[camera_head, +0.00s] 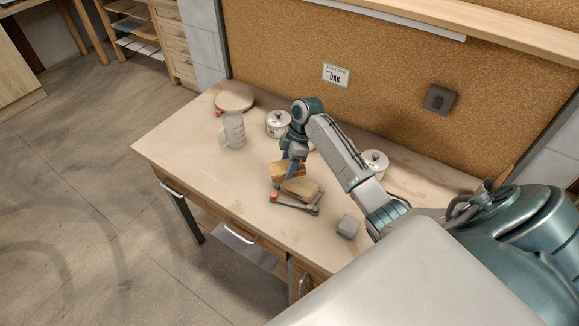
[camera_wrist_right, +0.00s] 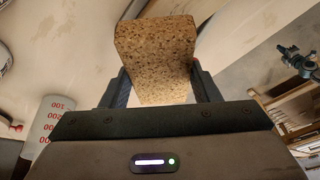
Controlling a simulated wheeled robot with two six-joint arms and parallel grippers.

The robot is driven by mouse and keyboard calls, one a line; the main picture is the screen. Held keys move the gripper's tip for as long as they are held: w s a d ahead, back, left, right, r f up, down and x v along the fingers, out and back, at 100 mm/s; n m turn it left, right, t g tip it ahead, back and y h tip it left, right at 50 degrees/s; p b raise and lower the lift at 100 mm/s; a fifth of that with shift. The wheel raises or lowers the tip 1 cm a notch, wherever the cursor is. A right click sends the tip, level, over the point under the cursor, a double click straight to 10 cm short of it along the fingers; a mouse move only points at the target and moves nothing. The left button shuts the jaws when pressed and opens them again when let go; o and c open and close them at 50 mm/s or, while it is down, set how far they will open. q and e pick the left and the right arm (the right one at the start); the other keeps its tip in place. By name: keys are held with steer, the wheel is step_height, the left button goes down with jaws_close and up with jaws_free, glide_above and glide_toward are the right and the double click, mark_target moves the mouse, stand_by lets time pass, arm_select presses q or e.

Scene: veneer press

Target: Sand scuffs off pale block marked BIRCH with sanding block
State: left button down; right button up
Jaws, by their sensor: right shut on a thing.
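My right gripper (camera_head: 291,170) is shut on a brown block with a speckled, cork-like surface, the sanding block (camera_head: 281,168). In the right wrist view the sanding block (camera_wrist_right: 155,60) sits between both fingers of the gripper (camera_wrist_right: 158,88). A paler wooden block (camera_head: 301,189) lies in a dark frame with a red knob (camera_head: 274,195) on the bench, just in front of the held block. I cannot read a BIRCH mark or make out scuffs on it. Whether the two blocks touch is unclear. My left gripper is not in view.
On the bench (camera_head: 190,147) stand a measuring jug (camera_head: 234,131), a round board (camera_head: 234,101), two lidded white pots (camera_head: 278,124) (camera_head: 375,163) and a grey cube (camera_head: 348,226). The bench's left front is clear.

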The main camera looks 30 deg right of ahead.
mark_target(282, 166)
steer(key=shift+w+r, duration=0.15)
steer(key=shift+r, duration=0.6)
steer(key=shift+r, duration=0.1)
steer(key=shift+w+a+r, duration=0.1)
steer(key=shift+w+r, duration=0.1)
steer(key=shift+r, duration=1.2)
